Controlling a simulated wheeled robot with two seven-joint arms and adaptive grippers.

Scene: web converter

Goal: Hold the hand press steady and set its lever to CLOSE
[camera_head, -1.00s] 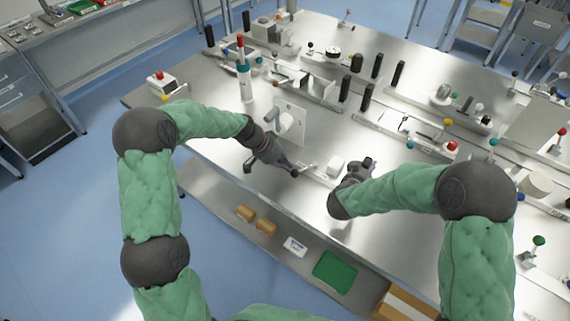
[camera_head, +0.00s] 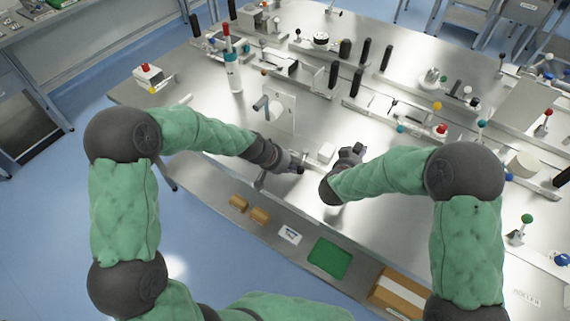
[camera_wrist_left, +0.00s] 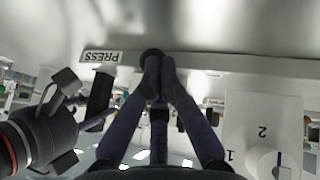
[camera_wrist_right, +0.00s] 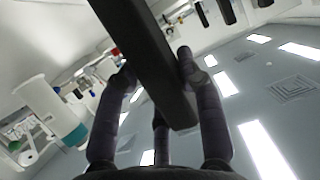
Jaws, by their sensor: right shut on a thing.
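The hand press base is a low metal strip with a white block (camera_head: 327,152), between my grippers at the table's front edge; a PRESS label (camera_wrist_left: 101,56) shows in the left wrist view. My right gripper (camera_head: 352,152) is shut on a dark upright bar (camera_wrist_right: 150,60), which crosses between its fingers in the right wrist view. My left gripper (camera_head: 299,168) is left of the block. In its wrist view, its fingertips are nearly together at a dark round knob (camera_wrist_left: 152,54); whether they grip it is unclear. The CLOSE marking is not visible.
A white panel (camera_head: 284,98) with a grey handle stands behind my left gripper; its numbers 1 and 2 show in the left wrist view. A white bottle-like post with a teal band (camera_head: 233,75) and several black posts stand farther back. A shelf with a green mat (camera_head: 329,257) lies below.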

